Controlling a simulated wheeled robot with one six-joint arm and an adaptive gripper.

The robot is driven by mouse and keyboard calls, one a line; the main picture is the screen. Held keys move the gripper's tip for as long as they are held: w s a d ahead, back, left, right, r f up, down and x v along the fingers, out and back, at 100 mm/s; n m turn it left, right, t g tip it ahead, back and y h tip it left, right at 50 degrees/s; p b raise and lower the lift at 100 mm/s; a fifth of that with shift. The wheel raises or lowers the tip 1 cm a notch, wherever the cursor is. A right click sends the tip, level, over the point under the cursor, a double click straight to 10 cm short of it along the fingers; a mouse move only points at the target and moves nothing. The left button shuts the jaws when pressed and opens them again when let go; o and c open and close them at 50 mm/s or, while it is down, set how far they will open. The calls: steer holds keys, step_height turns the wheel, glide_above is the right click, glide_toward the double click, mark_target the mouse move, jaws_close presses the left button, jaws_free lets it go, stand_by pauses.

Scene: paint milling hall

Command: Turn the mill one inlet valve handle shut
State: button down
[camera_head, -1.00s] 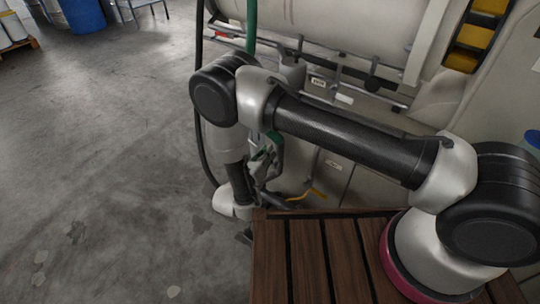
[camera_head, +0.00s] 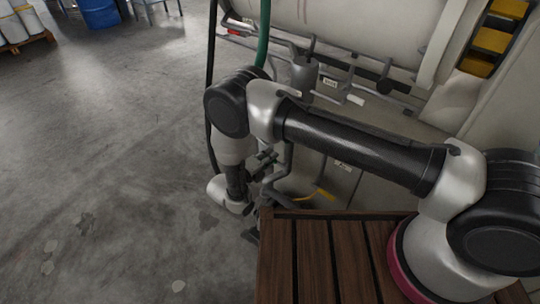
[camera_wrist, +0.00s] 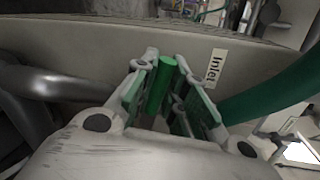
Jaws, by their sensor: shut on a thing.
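The green inlet valve handle (camera_wrist: 160,84) shows in the wrist view as a short green bar, standing between the two fingers of my gripper (camera_wrist: 166,66). The gripper is shut on it. The fingers hide parts of the handle's sides, and its lower end and the valve body are hard to make out. A white label reading "Inlet" (camera_wrist: 215,68) is on the pale surface just right of the fingers. In the head view my gripper (camera_head: 264,164) is low beside the mill's pipework, and the handle cannot be made out there.
A green hose (camera_wrist: 280,88) passes right of the gripper; it also shows in the head view (camera_head: 264,38). A grey pipe (camera_wrist: 60,84) lies to the left. A yellow lever (camera_head: 318,196) is near the slatted wooden top (camera_head: 310,265).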

steer(key=shift+a+f+n+h, duration=0.1)
steer(key=shift+f+n+h, duration=0.2)
steer(key=shift+f+n, duration=0.6)
steer(key=shift+r, duration=0.2)
steer(key=c, duration=1.4)
jaws_free()
steer(key=shift+c, duration=0.2)
steer(key=v, duration=1.2)
steer(key=shift+r, duration=0.2)
steer(key=shift+w, duration=0.1)
